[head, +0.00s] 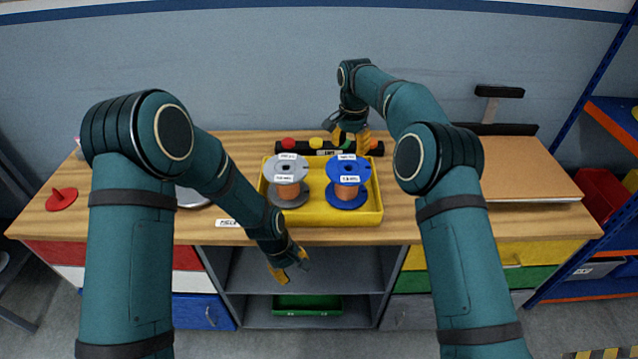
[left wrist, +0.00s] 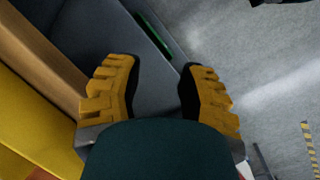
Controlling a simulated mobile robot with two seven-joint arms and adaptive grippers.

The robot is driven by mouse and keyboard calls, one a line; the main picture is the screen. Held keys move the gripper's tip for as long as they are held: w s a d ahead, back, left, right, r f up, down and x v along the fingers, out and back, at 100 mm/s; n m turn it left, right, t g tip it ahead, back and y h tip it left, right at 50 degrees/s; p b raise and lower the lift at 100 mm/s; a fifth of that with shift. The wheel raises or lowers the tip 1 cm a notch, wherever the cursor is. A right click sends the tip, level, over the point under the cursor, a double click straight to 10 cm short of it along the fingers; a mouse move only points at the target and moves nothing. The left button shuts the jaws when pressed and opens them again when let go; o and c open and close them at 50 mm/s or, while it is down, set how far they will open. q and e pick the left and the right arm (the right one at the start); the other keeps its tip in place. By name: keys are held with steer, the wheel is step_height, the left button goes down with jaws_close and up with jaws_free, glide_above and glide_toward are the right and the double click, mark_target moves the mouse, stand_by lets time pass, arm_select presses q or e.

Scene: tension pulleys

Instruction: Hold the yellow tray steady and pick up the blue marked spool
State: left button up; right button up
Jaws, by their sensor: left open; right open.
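The yellow tray (head: 330,216) sits on the wooden bench near its front edge. In it stand a grey spool (head: 286,187) on the left and a blue spool (head: 347,187) on the right, both with copper-coloured windings and small white labels. My left gripper (head: 286,270) is open and empty in front of the bench, below and apart from the tray. Its yellow fingers (left wrist: 160,88) show apart in the left wrist view. My right gripper (head: 350,135) is open behind the blue spool, over the back of the tray; its fingers are partly hidden by the arm.
A black rack (head: 315,150) with coloured knobs stands behind the tray. A red disc (head: 62,199) lies at the bench's left end, and a brown board (head: 530,175) covers the right. Coloured drawers and an open shelf with a green bin (head: 307,304) lie below the bench.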

mark_target(318, 226)
arm_select(q)
steer(key=w+d+r+n, duration=0.1)
steer(key=w+r, duration=0.1)
steer(key=r, duration=0.1)
steer(key=w+d+r+n+y, duration=0.1)
steer(key=w+d+r+n, duration=0.1)
steer(key=w, duration=0.1)
steer(key=w+d+r+n, duration=0.2)
steer(key=w+r, duration=0.1)
steer(key=shift+w+d+r, duration=0.15)
steer(key=shift+w+r, duration=0.05)
steer(key=shift+r, duration=0.15)
steer(key=w+d+r+n+y, duration=0.2)
steer(key=w+r+n, duration=0.25)
steer(key=r, duration=0.35)
steer(key=shift+n, duration=0.25)
steer(key=f, duration=1.4)
steer(key=shift+a, duration=0.3)
steer(key=shift+r, duration=0.1)
steer(key=shift+s, duration=0.1)
jaws_close()
